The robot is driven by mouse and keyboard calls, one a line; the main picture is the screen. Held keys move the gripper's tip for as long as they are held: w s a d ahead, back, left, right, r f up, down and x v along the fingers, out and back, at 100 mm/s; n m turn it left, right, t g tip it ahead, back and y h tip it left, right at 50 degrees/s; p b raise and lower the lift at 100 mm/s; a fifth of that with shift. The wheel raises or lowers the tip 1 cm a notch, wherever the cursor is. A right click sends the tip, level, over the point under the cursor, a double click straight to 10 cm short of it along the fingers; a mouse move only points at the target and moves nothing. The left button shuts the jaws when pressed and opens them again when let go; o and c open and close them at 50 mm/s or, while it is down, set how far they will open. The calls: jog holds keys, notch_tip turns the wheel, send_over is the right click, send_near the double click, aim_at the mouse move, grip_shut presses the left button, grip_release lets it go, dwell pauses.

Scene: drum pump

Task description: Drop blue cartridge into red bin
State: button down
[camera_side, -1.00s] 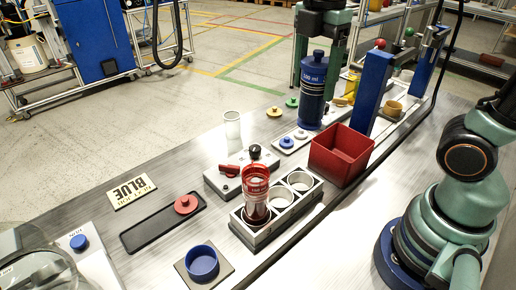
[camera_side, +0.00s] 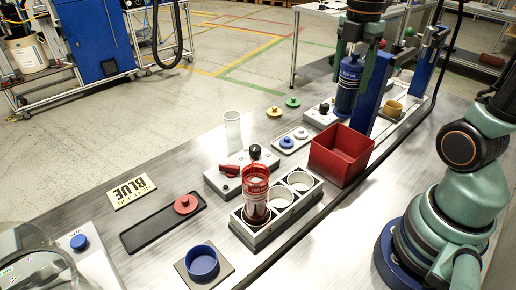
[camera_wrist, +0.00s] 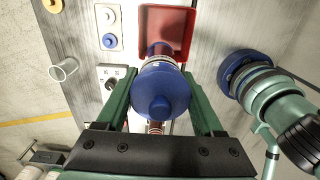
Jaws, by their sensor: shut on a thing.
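My gripper (camera_side: 359,62) is shut on the blue cartridge (camera_side: 348,88), which hangs upright in the air behind the red bin (camera_side: 341,153) in the side view. The wrist view shows the blue cartridge (camera_wrist: 160,93) from above, between the green fingers of my gripper (camera_wrist: 162,95). The red bin (camera_wrist: 165,22) shows at the top of the wrist view, ahead of the cartridge and partly hidden by it. The bin's inside looks empty where it shows.
A blue post (camera_side: 368,96) stands close to the cartridge. A rack (camera_side: 277,215) holds a red-topped clear cartridge (camera_side: 256,192). A small white box with a black knob (camera_side: 324,109) stands behind the bin. A clear cup (camera_side: 232,129) stands to the left.

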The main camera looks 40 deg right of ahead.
jog(key=s+d+f, duration=0.1)
jog(key=d+f, duration=0.2)
jog(key=f, duration=0.4)
jog(key=shift+d, duration=0.35)
grip_release()
notch_tip(320, 180, up, 12)
dwell(0.7)
